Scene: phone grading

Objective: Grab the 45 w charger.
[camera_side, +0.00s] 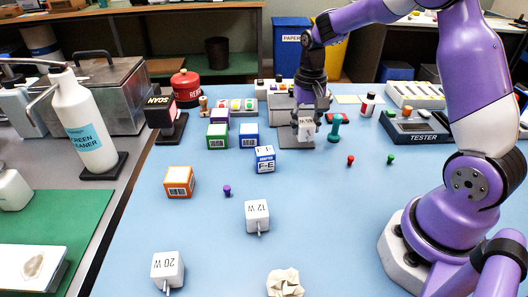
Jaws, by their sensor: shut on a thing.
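My gripper (306,116) points down at the back middle of the blue table. It is shut on a white charger block (306,131), which looks like the other chargers. The print on it is too small to read surely, and the fingers cover its upper part. It is over or near a grey plate; I cannot tell whether it touches it. A white charger marked 12 W (257,213) lies in the middle of the table. A white charger marked 20 W (168,268) lies at the front left.
Blue adapter block (265,160), orange box (179,182), green box (217,136) and blue box (248,136) are left of my gripper. A teal peg-like piece (334,128) stands close on its right. A tester (415,130) is farther right. Crumpled paper (285,283) lies in front.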

